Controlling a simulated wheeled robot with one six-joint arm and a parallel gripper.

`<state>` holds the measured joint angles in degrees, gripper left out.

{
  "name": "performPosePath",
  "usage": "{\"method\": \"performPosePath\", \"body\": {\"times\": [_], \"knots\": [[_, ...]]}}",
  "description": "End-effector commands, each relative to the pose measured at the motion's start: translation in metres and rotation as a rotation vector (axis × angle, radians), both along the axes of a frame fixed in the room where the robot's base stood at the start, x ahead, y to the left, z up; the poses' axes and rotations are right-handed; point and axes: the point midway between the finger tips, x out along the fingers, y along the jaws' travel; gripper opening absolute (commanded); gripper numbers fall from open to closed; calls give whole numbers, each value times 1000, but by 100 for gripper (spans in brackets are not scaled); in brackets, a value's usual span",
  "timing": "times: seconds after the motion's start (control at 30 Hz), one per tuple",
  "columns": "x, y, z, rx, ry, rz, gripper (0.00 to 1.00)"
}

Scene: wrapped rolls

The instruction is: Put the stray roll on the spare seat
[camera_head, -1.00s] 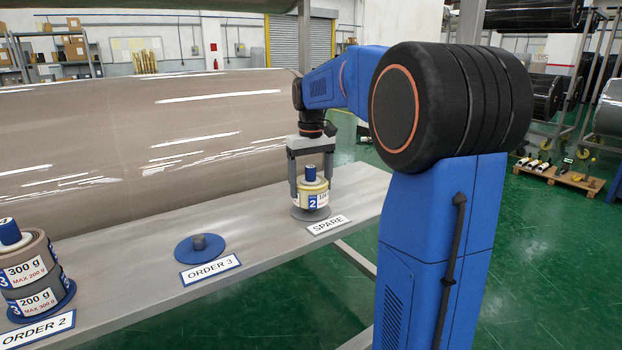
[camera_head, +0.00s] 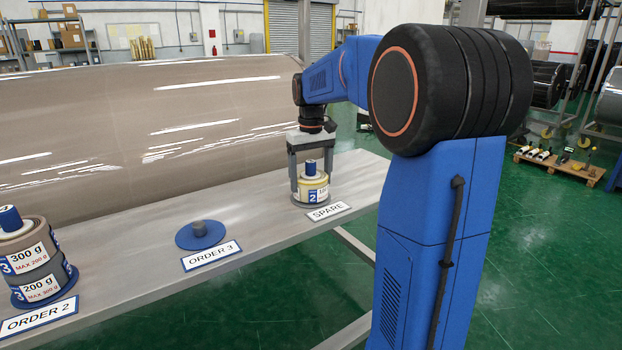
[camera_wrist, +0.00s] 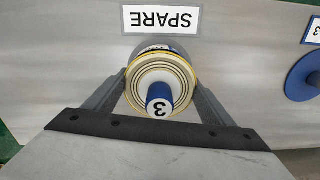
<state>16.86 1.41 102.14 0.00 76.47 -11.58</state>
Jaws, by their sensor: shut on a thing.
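The stray roll (camera_head: 314,188) is pale cream with a blue and white label and a blue core top. It stands upright at the grey spare seat (camera_head: 297,202), behind the SPARE label (camera_head: 329,211). My gripper (camera_head: 311,181) has one finger on each side of the roll and is shut on it. In the wrist view the roll (camera_wrist: 178,75) sits between my fingers, and its core end (camera_wrist: 159,99) bears a 3. The SPARE sign (camera_wrist: 161,19) shows upside down beyond it. The roll's underside is hidden, so I cannot tell whether it touches the seat.
Two stacked grey-brown rolls (camera_head: 32,262) stand on the ORDER 2 seat at the far left. A large wrapped cylinder (camera_head: 140,140) runs behind the bench (camera_head: 130,250).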

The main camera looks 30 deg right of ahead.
Motion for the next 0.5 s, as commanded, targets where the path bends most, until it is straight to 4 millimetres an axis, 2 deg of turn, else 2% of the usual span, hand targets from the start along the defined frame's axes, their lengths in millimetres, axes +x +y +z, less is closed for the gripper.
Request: {"method": "performPosePath", "body": {"times": [0.03, 0.07, 0.1, 0.13, 0.5], "knots": [[0, 0, 0, 0, 0, 0, 53], [0, 0, 0, 0, 0, 0, 84], [0, 0, 0, 0, 0, 0, 93], [0, 0, 0, 0, 0, 0, 98], [0, 0, 4, 0, -1, 0, 98]]}}
